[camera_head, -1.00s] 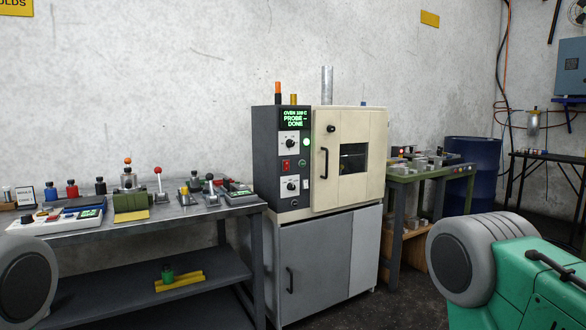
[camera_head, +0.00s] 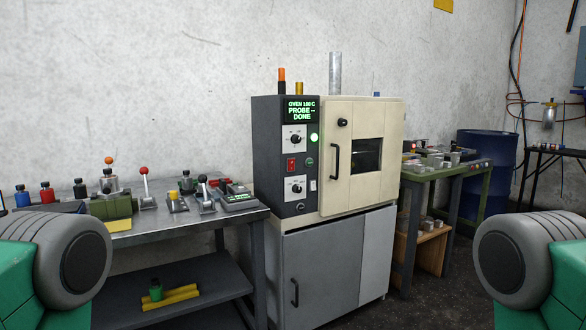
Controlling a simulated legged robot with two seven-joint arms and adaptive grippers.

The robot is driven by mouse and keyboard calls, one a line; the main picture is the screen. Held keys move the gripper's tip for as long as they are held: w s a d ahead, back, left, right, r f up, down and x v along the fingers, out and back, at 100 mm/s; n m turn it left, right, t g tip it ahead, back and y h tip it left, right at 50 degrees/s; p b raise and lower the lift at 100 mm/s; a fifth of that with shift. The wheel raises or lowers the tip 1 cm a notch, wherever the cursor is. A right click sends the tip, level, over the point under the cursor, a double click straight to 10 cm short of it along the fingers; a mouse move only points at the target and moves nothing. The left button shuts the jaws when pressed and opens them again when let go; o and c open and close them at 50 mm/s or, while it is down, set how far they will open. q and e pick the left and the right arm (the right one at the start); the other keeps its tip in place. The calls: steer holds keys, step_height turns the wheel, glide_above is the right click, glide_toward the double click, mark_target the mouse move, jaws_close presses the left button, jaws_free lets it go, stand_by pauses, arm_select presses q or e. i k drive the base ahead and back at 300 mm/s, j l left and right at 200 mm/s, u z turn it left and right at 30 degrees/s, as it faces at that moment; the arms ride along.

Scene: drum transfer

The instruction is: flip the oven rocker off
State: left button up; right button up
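The oven (camera_head: 362,111) stands on a grey cabinet near the middle, its cream door closed. Its dark control panel (camera_head: 267,170) is on the left side of the front. The red rocker (camera_head: 291,164) sits on that panel, between two dials; its position is too small to tell. The display (camera_head: 300,110) reads an oven temperature and "PROBE -- DONE" in green. A green lamp (camera_head: 314,137) is lit beside the upper dial. My two arms show only as grey and green links at the lower left and right edges; neither gripper is in view.
A metal bench (camera_head: 150,230) on the left carries bottles, levers and small devices. A green-framed table (camera_head: 440,176) with metal parts and a blue drum (camera_head: 487,160) stand to the right. The floor before the oven cabinet shows clear.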

mark_target(291, 162)
steer(key=i+l, duration=0.2)
steer(key=i, duration=0.55)
steer(key=i+l+z, duration=0.1)
steer(key=i, duration=0.7)
steer(key=i+l, duration=0.25)
steer(key=i, duration=0.5)
